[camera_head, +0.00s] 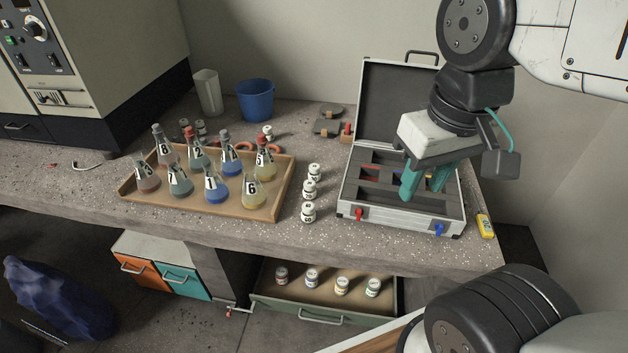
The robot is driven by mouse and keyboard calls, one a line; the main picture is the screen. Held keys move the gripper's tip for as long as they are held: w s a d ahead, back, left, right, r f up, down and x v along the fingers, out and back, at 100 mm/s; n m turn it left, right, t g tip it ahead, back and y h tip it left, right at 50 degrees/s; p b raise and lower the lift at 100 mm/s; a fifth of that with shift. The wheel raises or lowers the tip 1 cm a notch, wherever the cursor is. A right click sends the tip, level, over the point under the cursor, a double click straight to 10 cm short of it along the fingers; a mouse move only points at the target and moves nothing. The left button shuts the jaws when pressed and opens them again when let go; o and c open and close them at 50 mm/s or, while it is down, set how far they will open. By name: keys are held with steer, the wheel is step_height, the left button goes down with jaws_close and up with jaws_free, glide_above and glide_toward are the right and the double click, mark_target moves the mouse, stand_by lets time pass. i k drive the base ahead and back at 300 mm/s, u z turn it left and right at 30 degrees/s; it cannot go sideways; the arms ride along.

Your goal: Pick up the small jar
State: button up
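Three small white jars with dark labels stand in a column on the bench between the tray and the case: a rear jar (314,172), a middle jar (309,189) and a front jar (308,212). Several more small jars stand in the open drawer below, including a yellow-labelled jar (342,286). Another small jar (267,131) stands behind the tray. The view does not show which one the task means. My gripper (424,187) points down over the open case, right of the column of jars. Its teal fingers are apart, and I see nothing held between them.
The open silver case (400,219) has a dark lined inside. A wooden tray (237,207) holds several numbered flasks. A blue bucket (254,100) and a clear beaker (207,92) stand behind. The open drawer (372,311) juts out below the bench (290,236). A yellow device (485,226) lies right of the case.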

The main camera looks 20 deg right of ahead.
mark_target(309, 191)
steer(key=u, duration=0.5)
steer(key=k, duration=0.65)
steer(key=u, duration=1.1)
steer(key=i, duration=1.35)
steer(key=z, duration=0.8)
steer(key=i, duration=0.6)
steer(key=z, duration=0.75)
